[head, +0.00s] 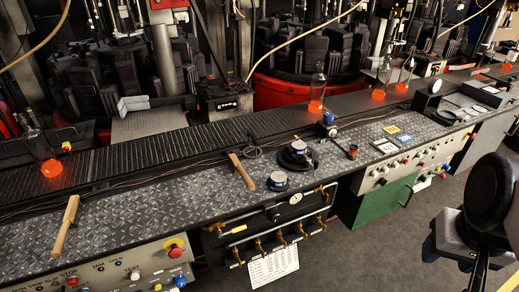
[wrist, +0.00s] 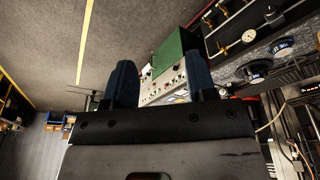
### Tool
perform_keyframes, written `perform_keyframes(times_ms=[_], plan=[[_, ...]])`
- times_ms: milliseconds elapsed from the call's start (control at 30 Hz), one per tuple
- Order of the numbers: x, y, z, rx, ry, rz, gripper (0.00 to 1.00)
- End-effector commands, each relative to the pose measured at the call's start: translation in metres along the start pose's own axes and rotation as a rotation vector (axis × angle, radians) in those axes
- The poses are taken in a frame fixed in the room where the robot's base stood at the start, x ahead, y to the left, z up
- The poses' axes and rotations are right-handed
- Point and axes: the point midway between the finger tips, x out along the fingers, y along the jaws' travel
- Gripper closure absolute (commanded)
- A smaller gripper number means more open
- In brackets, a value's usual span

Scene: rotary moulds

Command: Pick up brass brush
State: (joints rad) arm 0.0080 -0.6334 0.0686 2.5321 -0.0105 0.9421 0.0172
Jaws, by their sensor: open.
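Two wooden-handled tools that look like brushes lie on the patterned metal ledge in the head view: one at the left (head: 65,226) and one near the middle (head: 241,171). Their bristles are too small to tell which is brass. My gripper (head: 455,252) is at the far right of the head view, over the floor in front of the machine and well apart from both. In the wrist view its two blue fingers (wrist: 160,84) are spread with nothing between them. No brush can be made out in the wrist view.
A conveyor (head: 205,138) with glowing bottles (head: 316,92) runs behind the ledge. Dial gauges (head: 278,180), a black round tool (head: 298,156) and small plates (head: 391,130) lie on the ledge. Brass valves (head: 281,236) and a green box (head: 378,204) are below its front edge.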

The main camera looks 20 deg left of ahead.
Motion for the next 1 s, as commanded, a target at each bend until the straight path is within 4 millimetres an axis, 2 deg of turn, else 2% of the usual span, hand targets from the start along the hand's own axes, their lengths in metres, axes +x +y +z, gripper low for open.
perform_keyframes(times_ms=[267, 467, 767, 1000], plan=[[-0.001, -0.008, -0.015, -0.025, -0.009, -0.011, 0.49], [0.001, -0.028, -0.047, -0.08, -0.03, -0.036, 0.49], [0.01, -0.08, -0.111, -0.194, -0.072, -0.085, 0.49], [0.025, -0.131, -0.156, -0.286, -0.107, -0.122, 0.49]])
